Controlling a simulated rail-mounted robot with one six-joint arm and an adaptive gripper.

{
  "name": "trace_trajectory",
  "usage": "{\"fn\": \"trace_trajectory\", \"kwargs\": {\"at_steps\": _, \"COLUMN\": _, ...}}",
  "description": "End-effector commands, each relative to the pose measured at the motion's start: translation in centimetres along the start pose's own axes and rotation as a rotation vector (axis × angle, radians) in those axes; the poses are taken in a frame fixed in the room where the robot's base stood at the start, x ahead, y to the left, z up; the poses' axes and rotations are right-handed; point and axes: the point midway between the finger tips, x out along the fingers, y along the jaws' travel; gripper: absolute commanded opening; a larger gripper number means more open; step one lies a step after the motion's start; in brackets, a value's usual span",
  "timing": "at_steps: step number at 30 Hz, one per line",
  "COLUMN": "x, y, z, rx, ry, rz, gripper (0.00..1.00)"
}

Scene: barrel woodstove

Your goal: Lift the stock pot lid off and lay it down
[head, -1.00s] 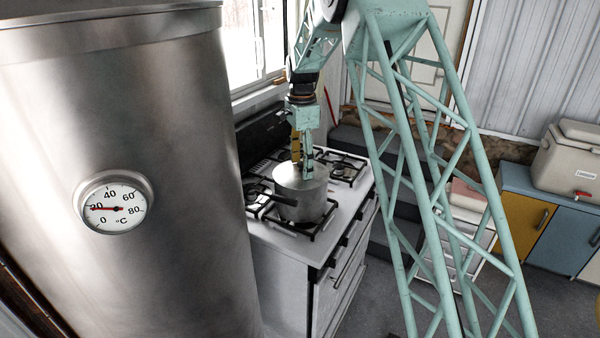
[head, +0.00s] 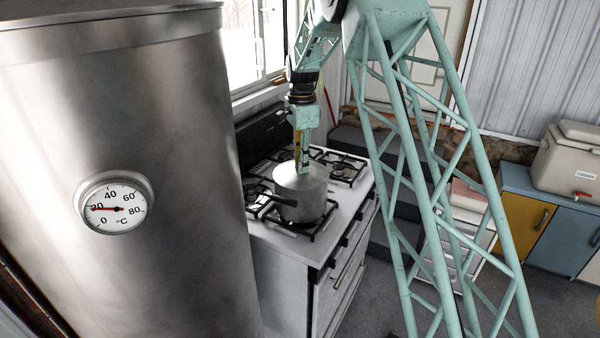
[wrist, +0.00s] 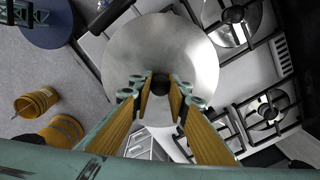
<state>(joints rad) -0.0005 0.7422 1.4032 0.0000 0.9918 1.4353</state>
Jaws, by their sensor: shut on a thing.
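The stock pot (head: 300,203) is a steel pot with a dark side handle, standing on a burner of the white stove (head: 345,215). Its steel lid (head: 313,180) rests on top and looks level; the lid also fills the middle of the wrist view (wrist: 150,40). My gripper (head: 302,172) points straight down over the lid. In the wrist view my gripper (wrist: 161,88) is shut on the lid's dark knob (wrist: 160,84), with one finger on each side. The contact is partly hidden by the fingers.
A large steel barrel with a dial gauge (head: 114,204) stands close at the left. Bare burner grates (head: 340,166) lie around the pot. Low cabinets with a cooler (head: 570,165) stand at the right. Buckets (wrist: 38,102) stand on the floor in the wrist view.

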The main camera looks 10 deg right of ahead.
Motion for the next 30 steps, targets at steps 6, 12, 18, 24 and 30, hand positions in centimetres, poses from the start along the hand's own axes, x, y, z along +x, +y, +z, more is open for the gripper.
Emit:
{"fn": "trace_trajectory", "kwargs": {"at_steps": 6, "x": 0.4, "y": 0.5, "z": 0.0, "rx": 0.000, "ry": -0.002, "rz": 0.014, "gripper": 0.00}}
{"fn": "trace_trajectory", "kwargs": {"at_steps": 12, "x": -0.1, "y": 0.4, "z": 0.0, "rx": 0.000, "ry": -0.002, "rz": 0.012, "gripper": 0.00}}
{"fn": "trace_trajectory", "kwargs": {"at_steps": 18, "x": -0.7, "y": 0.3, "z": 0.0, "rx": 0.000, "ry": -0.001, "rz": 0.008, "gripper": 0.00}}
{"fn": "trace_trajectory", "kwargs": {"at_steps": 24, "x": -1.2, "y": 0.2, "z": 0.0, "rx": 0.000, "ry": -0.001, "rz": 0.006, "gripper": 0.00}}
{"fn": "trace_trajectory", "kwargs": {"at_steps": 30, "x": -1.6, "y": 0.2, "z": 0.0, "rx": 0.000, "ry": -0.001, "rz": 0.005, "gripper": 0.00}}
